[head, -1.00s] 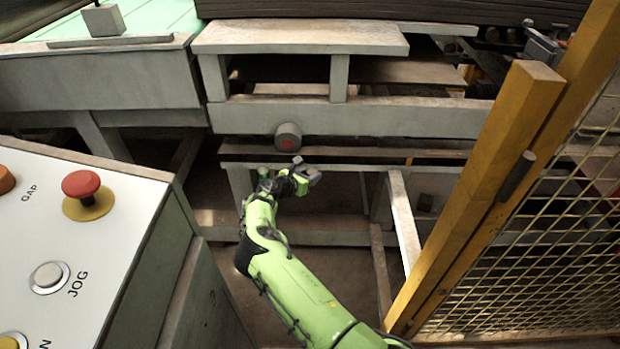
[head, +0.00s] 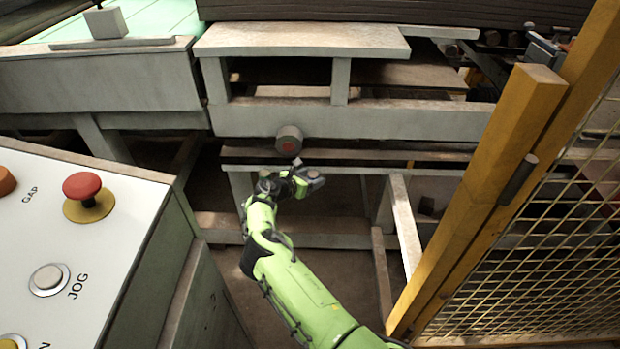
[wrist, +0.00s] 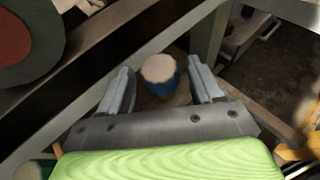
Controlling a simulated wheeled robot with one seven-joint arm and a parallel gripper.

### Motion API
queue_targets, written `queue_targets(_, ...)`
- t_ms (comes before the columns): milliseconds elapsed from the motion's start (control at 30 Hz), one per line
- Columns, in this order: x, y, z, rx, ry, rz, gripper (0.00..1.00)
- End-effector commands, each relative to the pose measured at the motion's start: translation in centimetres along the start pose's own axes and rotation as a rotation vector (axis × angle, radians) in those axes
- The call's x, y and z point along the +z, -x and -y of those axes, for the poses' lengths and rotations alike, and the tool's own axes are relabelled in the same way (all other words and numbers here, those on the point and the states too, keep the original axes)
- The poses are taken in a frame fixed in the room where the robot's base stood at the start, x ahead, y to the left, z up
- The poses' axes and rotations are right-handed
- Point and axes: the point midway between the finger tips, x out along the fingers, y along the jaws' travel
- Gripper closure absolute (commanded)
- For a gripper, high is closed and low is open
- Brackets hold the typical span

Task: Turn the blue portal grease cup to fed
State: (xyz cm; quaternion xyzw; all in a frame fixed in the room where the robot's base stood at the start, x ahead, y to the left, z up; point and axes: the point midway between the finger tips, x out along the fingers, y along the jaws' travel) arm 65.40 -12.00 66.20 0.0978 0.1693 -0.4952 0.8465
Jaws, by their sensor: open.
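The blue grease cup (wrist: 160,76) shows in the wrist view with a pale, worn round top and a blue side. It stands between the two grey fingers of my gripper (wrist: 161,88). The fingers are open, with a gap visible on each side of the cup. The cup's lower part is hidden by the gripper body, and I see no marking for its setting. In the head view my gripper (head: 308,180) is in front of the lower frame, and I cannot make out the cup there.
A grey roller end with a red face (head: 288,140) is just above my gripper; it also shows in the wrist view (wrist: 25,45). Grey frame beams (head: 360,118) lie behind. A control panel (head: 120,225) stands at left, a yellow post (head: 490,180) and mesh guard at right.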

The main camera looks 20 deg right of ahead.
Motion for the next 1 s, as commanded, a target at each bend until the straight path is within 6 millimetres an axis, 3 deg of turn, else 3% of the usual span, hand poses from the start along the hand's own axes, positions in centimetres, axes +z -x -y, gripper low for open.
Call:
queue_targets(167, 1.1, 0.4, 0.0, 0.001, -0.002, 0.002, 0.35)
queue_targets(400, 6.5, 2.7, 0.0, 0.001, -0.003, 0.002, 0.35)
queue_targets(533, 8.6, 3.6, 0.0, 0.001, -0.002, 0.001, 0.35)
queue_targets(900, 9.2, 3.8, 0.0, 0.000, 0.001, 0.000, 0.35)
queue_targets(1000, 9.3, 3.0, 0.5, 0.010, 0.016, -0.005, 0.35)
